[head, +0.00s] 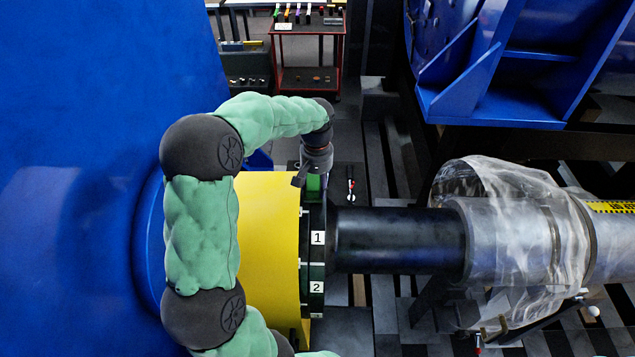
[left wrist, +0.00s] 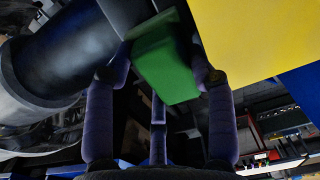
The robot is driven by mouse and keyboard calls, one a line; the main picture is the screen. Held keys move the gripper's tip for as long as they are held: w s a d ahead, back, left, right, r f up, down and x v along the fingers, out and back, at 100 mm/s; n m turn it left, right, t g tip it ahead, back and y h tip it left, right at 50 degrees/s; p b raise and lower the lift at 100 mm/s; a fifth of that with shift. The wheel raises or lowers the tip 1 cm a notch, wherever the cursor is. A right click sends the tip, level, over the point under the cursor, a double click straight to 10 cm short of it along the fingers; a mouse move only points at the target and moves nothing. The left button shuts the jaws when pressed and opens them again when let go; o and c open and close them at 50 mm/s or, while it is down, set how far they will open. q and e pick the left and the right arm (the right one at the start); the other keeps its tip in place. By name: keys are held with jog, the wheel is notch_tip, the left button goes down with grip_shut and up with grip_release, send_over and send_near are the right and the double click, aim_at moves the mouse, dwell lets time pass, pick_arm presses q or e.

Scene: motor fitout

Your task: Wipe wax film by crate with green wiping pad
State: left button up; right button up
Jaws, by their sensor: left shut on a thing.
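My left gripper (head: 311,178) reaches down beside the front of the yellow ring, at the dark flange with the numbered labels. It is shut on a green wiping pad (head: 314,186), which is partly hidden by the gripper in the head view. In the left wrist view the pad (left wrist: 166,68) sits between the fingers as a green block, close under the dark shaft and the yellow ring. I cannot tell whether the pad touches a surface. I cannot make out the wax film or the crate. My right gripper is not in view.
The yellow ring (head: 268,240) adjoins a large blue housing (head: 75,170) on the left. A black shaft (head: 395,240) runs right into a part wrapped in clear plastic (head: 545,235). A red-framed cart (head: 309,50) stands at the back. A blue frame (head: 510,60) stands at upper right.

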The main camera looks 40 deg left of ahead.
pick_arm(q)
jog(key=shift+w+d+r, duration=0.1)
jog(key=shift+w+d, duration=0.05)
jog(key=shift+w, duration=0.05)
jog(key=shift+w+d, duration=0.45)
jog(key=shift+d, duration=0.1)
jog(key=shift+w+d, duration=1)
jog(key=shift+d, duration=0.2)
jog(key=shift+r+p, duration=2.05)
jog(key=shift+r, duration=0.85)
jog(key=shift+r, duration=0.1)
jog(key=shift+r+p, duration=0.95)
jog(key=shift+r, duration=0.45)
